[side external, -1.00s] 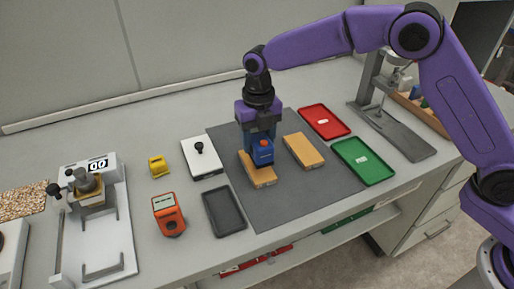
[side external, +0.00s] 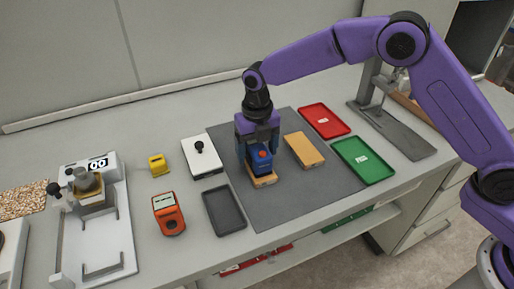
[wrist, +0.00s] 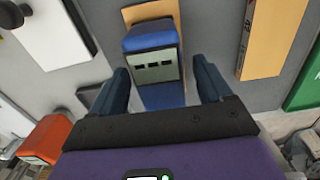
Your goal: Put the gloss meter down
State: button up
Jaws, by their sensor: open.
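The gloss meter, which I take to be the blue block with a red button (side external: 261,161), sits on the left tan panel (side external: 264,182) on the dark grey mat (side external: 285,208). In the wrist view the blue meter (wrist: 150,37) shows a pale face with small dark windows, above the tan panel (wrist: 130,14). My gripper (side external: 258,150) is open, with one finger on each side of the meter. In the wrist view my gripper's fingertips (wrist: 160,78) stand apart with gaps beside the meter. The fingers partly hide the meter in the side view.
A second tan panel (side external: 304,150) lies to the right, with red (side external: 325,120) and green (side external: 363,160) trays beyond. A dark tray (side external: 224,211), a white plate with a black knob (side external: 202,157), an orange device (side external: 168,214) and a yellow device (side external: 158,165) are left.

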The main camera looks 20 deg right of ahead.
aim_at(260, 147)
jog(key=shift+r, duration=0.1)
notch_tip(260, 147, up, 12)
dwell(0.5)
jog(key=shift+r, duration=0.1)
jog(key=s+d+f+m, duration=0.1)
jog(key=s+d+m, duration=1)
jog(key=s, duration=0.6)
jog(key=s+d+f+m, duration=0.1)
jog(key=s+d+m, duration=1.1)
jog(key=s, duration=0.5)
jog(key=shift+s+d+f, duration=0.15)
jog(key=shift+d+f, duration=0.05)
jog(key=shift+d, duration=0.95)
